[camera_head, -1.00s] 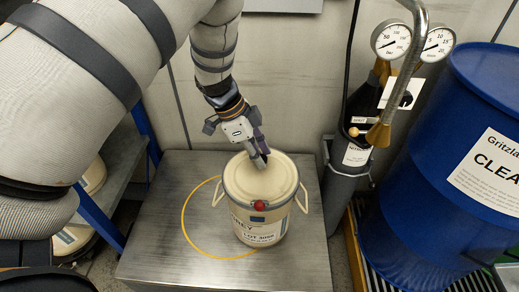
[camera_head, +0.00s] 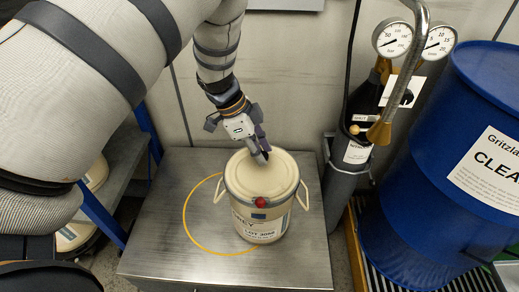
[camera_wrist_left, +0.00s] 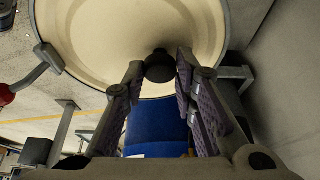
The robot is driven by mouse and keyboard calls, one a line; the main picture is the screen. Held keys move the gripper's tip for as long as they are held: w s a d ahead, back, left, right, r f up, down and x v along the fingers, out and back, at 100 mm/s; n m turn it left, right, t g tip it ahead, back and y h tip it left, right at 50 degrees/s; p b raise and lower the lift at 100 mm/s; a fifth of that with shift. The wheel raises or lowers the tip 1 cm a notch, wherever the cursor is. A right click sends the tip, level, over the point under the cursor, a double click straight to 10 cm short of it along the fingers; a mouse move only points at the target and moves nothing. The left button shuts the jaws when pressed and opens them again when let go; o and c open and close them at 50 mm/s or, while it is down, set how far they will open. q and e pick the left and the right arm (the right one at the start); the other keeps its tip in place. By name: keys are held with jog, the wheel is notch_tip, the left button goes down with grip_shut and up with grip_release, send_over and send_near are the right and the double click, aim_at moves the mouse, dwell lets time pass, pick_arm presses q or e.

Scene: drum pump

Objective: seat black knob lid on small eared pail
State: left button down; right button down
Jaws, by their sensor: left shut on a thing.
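The small eared pail (camera_head: 262,226) is cream with a printed label, a red tab on its front and a wire ear on each side. It stands upright on the metal table. The cream lid (camera_head: 262,178) lies over the pail's mouth and looks about level; I cannot tell whether its rim is fully down. My left gripper (camera_head: 262,157) comes from above at the lid's far side. In the left wrist view, its fingers (camera_wrist_left: 160,75) are shut on the lid's black knob (camera_wrist_left: 159,66). The knob is mostly hidden in the head view. My right gripper is not in view.
The metal table (camera_head: 165,245) has a yellow ring (camera_head: 184,215) partly behind the pail and free room around it. A gas cylinder (camera_head: 357,125) with gauges stands right of the table. A large blue drum (camera_head: 430,170) stands further right.

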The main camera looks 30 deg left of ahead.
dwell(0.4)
pick_arm(q)
jog(key=shift+f, duration=0.5)
jog(key=c, duration=1.6)
grip_release()
